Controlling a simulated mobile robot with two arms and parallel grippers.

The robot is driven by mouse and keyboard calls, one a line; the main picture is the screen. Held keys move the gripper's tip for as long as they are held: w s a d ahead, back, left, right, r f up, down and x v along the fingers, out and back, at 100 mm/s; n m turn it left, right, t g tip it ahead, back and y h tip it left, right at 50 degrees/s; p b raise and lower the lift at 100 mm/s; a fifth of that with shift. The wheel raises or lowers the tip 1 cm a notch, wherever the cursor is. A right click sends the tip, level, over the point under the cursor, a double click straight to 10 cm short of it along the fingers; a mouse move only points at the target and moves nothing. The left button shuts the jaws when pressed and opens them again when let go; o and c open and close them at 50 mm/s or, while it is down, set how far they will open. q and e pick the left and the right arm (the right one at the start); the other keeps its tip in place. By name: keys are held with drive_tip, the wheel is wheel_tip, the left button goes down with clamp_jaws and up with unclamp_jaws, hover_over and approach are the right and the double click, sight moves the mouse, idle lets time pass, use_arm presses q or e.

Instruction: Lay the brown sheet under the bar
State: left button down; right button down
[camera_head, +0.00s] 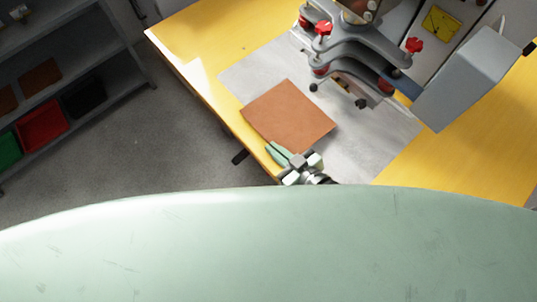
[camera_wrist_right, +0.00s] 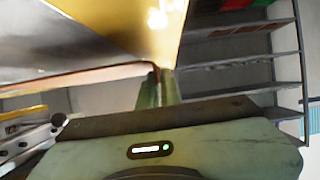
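The brown sheet (camera_head: 288,112) lies over the grey metal plate (camera_head: 375,145) and the yellow table top, in front of the press. The grey bar assembly with red knobs (camera_head: 350,68) stands behind it to the right; the sheet is in front of the bar, not under it. My right gripper (camera_head: 277,153) is at the sheet's near edge. In the right wrist view the sheet's thin edge (camera_wrist_right: 85,75) runs to between the green fingers (camera_wrist_right: 158,88), which look closed on its corner. My left gripper is not in view.
A grey box (camera_head: 466,78) stands right of the press. The yellow table (camera_head: 200,45) is clear at the left, with its edge beside the sheet. Shelves with a red bin (camera_head: 41,127) stand at the far left, across open floor.

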sight(309, 130)
drive_tip(key=w+d, duration=0.1)
drive_tip(key=w+d+b, duration=0.1)
drive_tip(key=shift+w+d+f, duration=0.1)
drive_tip(key=shift+d+f, duration=0.2)
drive_tip(key=shift+d, duration=0.1)
drive_tip(key=shift+w+d+b, duration=0.5)
drive_tip(key=shift+d+b, duration=0.2)
drive_tip(key=shift+w+d, duration=0.25)
drive_tip(key=shift+d, duration=0.05)
drive_tip(key=w+d+b, duration=0.4)
drive_tip(key=d+b, duration=0.1)
drive_tip(key=shift+d+f, duration=0.1)
drive_tip(key=shift+f, duration=0.05)
drive_tip(key=shift+f+b, duration=0.45)
drive_tip(key=shift+f, duration=0.5)
drive_tip(key=shift+p, duration=0.4)
drive_tip(key=c, duration=1.5)
unclamp_jaws()
drive_tip(key=shift+s+f, duration=0.1)
drive_tip(key=shift+c, duration=0.2)
